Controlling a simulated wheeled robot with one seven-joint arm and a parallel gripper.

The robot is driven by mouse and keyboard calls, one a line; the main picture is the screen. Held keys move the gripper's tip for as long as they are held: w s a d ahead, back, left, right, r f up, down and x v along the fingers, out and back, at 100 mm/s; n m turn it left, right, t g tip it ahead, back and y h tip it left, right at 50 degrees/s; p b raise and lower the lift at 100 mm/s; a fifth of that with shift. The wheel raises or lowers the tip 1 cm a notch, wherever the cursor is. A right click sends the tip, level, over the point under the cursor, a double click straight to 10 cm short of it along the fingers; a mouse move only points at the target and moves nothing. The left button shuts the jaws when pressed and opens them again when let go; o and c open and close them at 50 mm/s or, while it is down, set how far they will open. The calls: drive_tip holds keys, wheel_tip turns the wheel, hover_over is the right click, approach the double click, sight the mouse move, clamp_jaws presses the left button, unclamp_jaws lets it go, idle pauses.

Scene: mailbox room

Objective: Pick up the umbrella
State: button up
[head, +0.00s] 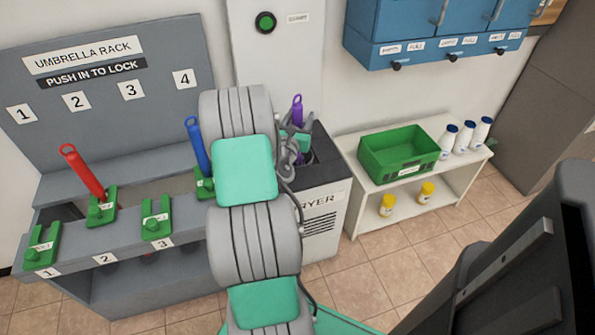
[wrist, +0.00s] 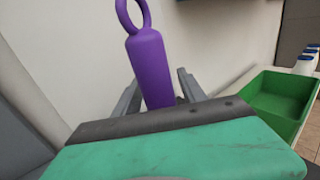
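A purple umbrella (head: 297,110) with a ring-topped handle stands in the top of the dryer (head: 323,200); its lower part is hidden. In the wrist view the purple umbrella (wrist: 150,62) rises between the two grey fingers of my gripper (wrist: 158,78). The fingers are spread to either side of it, with a slim gap showing on the right. In the head view my gripper (head: 296,124) is partly hidden by my arm. A red umbrella (head: 83,173) and a blue umbrella (head: 197,147) stand in the umbrella rack (head: 110,238).
Green numbered holders (head: 156,219) line the rack's front. A green crate (head: 398,153) and several white bottles (head: 463,138) stand on a white shelf at the right, with yellow bottles (head: 387,205) below. Blue cabinets (head: 445,50) hang above. The wall is close behind the dryer.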

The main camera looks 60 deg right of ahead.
clamp_jaws()
idle(0.3)
idle(0.8)
